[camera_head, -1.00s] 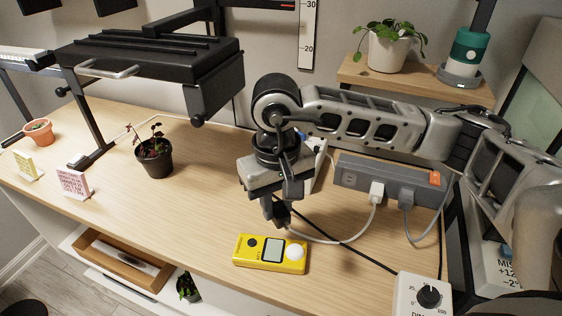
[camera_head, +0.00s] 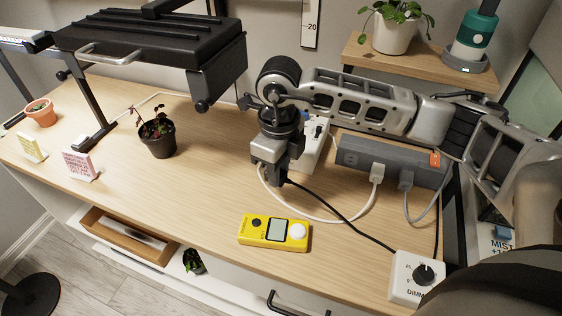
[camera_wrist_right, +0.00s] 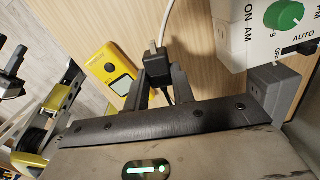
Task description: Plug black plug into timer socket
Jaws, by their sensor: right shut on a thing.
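My right gripper (camera_head: 282,178) is shut on the black plug (camera_wrist_right: 157,66), seen between its fingers in the right wrist view, prongs pointing away from the wrist. In the head view the plug is largely hidden at the fingertips, above the desk. The white timer (camera_head: 314,145) stands just behind and right of the gripper, partly covered by it. In the wrist view the timer (camera_wrist_right: 258,42) has a green dial, and a grey socket block (camera_wrist_right: 273,88) is at its side. The plug is apart from it. A dark claw-like part, perhaps my left gripper, shows at the wrist view's left edge; its jaws are unclear.
A yellow meter (camera_head: 273,232) lies in front of the gripper. A grey power strip (camera_head: 392,160) with plugs and cords is at right. A white dimmer box (camera_head: 417,277) sits at the front right. A potted plant (camera_head: 157,136) stands left; the desk between is clear.

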